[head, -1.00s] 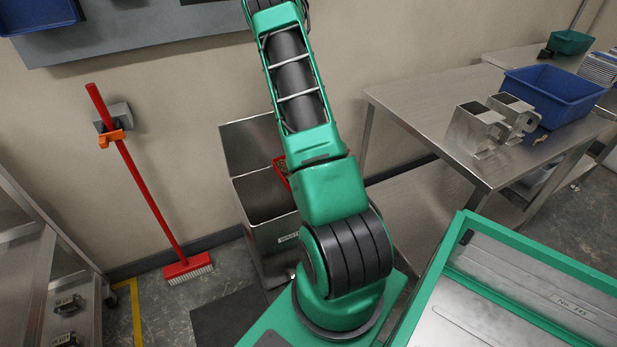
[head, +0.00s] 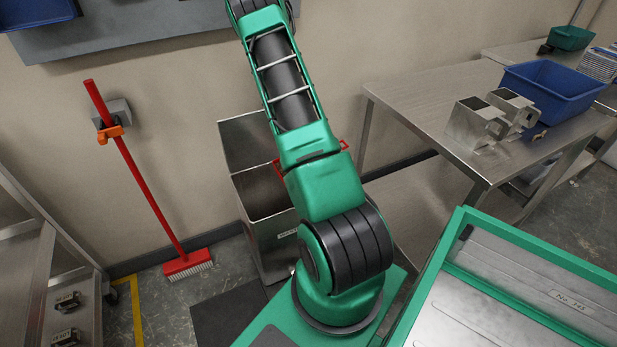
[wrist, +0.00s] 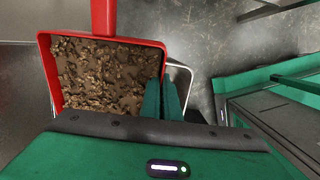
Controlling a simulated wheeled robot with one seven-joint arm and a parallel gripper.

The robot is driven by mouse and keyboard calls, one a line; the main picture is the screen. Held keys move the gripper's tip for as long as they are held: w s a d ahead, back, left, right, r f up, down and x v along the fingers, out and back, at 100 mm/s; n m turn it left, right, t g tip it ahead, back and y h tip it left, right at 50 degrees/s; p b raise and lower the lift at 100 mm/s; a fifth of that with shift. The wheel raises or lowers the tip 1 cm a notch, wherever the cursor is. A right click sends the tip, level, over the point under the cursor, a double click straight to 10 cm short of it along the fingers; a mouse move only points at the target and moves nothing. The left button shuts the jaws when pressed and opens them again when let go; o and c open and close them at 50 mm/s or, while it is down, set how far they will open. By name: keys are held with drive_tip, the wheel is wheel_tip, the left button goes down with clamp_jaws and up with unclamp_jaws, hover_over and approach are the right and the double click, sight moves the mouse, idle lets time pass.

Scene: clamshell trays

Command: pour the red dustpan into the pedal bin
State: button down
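The red dustpan (wrist: 105,38) is full of brown debris in the wrist view, its handle pointing away at the top. My gripper (wrist: 164,88) has its two green fingers close together on the dustpan's right side wall. In the head view only red edges of the dustpan (head: 343,145) show on either side of my arm; the rest is hidden. The steel pedal bin (head: 272,247) stands on the floor with its lid (head: 244,142) up and its mouth open. The dustpan appears above the bin's right part. A pale rim, probably the bin's, shows beside the dustpan in the wrist view.
A red broom (head: 150,190) hangs on the wall at left. A steel rack (head: 45,270) stands at left, and a green-edged tray (head: 455,245) is at the lower right.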

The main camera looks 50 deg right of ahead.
drive_tip(key=shift+a+f+h, duration=0.15)
drive_tip(key=shift+f+h, duration=0.05)
drive_tip(key=shift+h, duration=0.2)
drive_tip(key=shift+f+g+h, duration=0.15)
drive_tip(key=shift+g+h, duration=0.35)
drive_tip(key=shift+h, duration=0.1)
drive_tip(key=shift+r+h, duration=0.4)
drive_tip(key=shift+w+a+r+g+h, duration=0.1)
drive_tip(key=shift+a+r+g+h, duration=0.15)
drive_tip(key=shift+r+h, duration=0.2)
drive_tip(key=shift+w+a+r+g+h, duration=0.1)
drive_tip(key=shift+r+g+h, duration=0.25)
drive_tip(key=shift+h, duration=0.2)
drive_tip(key=shift+w+a+r+g+h, duration=0.15)
drive_tip(key=shift+a+r+g+h, duration=0.2)
drive_tip(key=shift+h, duration=0.3)
drive_tip(key=shift+w+a+r+g+h, duration=0.15)
drive_tip(key=shift+a+r+h, duration=0.1)
drive_tip(key=shift+r+h, duration=0.3)
drive_tip(key=shift+w+a+r+g+h, duration=0.15)
drive_tip(key=shift+a+r+g+h, duration=0.3)
drive_tip(key=shift+h, duration=0.45)
drive_tip(key=shift+w+a+r+g+h, duration=0.25)
drive_tip(key=shift+a+h, duration=0.15)
drive_tip(key=shift+h, duration=0.2)
